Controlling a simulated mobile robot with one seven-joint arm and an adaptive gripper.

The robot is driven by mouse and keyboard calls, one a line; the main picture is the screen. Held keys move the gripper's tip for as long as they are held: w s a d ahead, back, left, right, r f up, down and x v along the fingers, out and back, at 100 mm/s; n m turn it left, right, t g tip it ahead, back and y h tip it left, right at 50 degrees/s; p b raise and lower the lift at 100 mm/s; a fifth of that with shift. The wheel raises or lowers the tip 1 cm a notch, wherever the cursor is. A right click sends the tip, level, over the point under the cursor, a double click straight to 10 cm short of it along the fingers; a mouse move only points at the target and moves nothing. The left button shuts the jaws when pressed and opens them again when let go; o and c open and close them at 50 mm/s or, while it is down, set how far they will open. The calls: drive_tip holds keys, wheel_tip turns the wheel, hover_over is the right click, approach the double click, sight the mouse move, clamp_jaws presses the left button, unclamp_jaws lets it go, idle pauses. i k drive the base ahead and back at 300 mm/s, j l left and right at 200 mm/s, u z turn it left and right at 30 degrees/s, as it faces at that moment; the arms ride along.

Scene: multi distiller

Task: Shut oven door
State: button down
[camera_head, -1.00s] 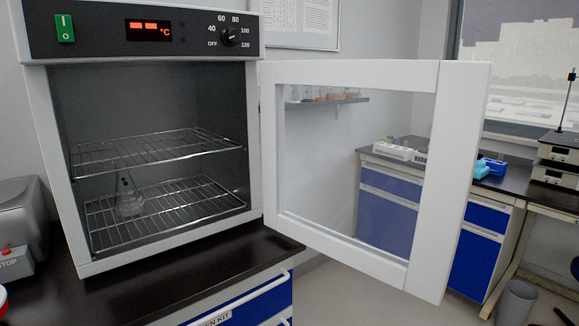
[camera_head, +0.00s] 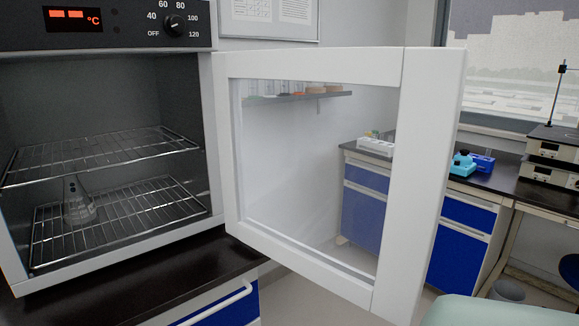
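The white oven (camera_head: 212,150) stands on the dark bench at the left, with its control panel at the top. Its door (camera_head: 421,180) is wide open, hinged at the oven's right side and swung out toward me; it has a white frame and a clear window. Inside are two wire racks (camera_head: 130,222). A small glass flask (camera_head: 77,203) stands on the lower rack. My gripper is not in view. A pale rounded shape at the bottom right corner may be part of my arm; I cannot tell.
The dark bench top (camera_head: 150,280) has blue drawers (camera_head: 225,305) below. Behind the door are blue cabinets (camera_head: 460,240) with a dark counter holding blue items (camera_head: 472,162) and stacked devices (camera_head: 553,150). A bin (camera_head: 508,290) stands on the floor at right.

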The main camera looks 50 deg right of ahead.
sight(335, 162)
drive_tip(key=l+u, duration=0.15)
drive_tip(key=l, duration=0.25)
drive_tip(key=k+l+u, duration=0.15)
drive_tip(key=l, duration=0.25)
drive_tip(key=k+l+u, duration=0.15)
drive_tip(key=l, duration=0.2)
drive_tip(key=k+l, duration=0.1)
drive_tip(key=l, duration=0.3)
drive_tip(key=k+l, duration=0.1)
drive_tip(key=l, duration=0.35)
drive_tip(key=k+l, duration=0.15)
drive_tip(key=l, duration=0.25)
drive_tip(key=k+l+u, duration=0.1)
drive_tip(key=l, duration=0.3)
drive_tip(key=k+l, duration=0.1)
drive_tip(key=l, duration=0.3)
drive_tip(key=k+l+u, duration=0.45)
drive_tip(key=k+u, duration=0.3)
drive_tip(key=k, duration=0.2)
drive_tip(key=i+j, duration=0.15)
drive_tip(key=j, duration=0.15)
drive_tip(key=i+j, duration=0.2)
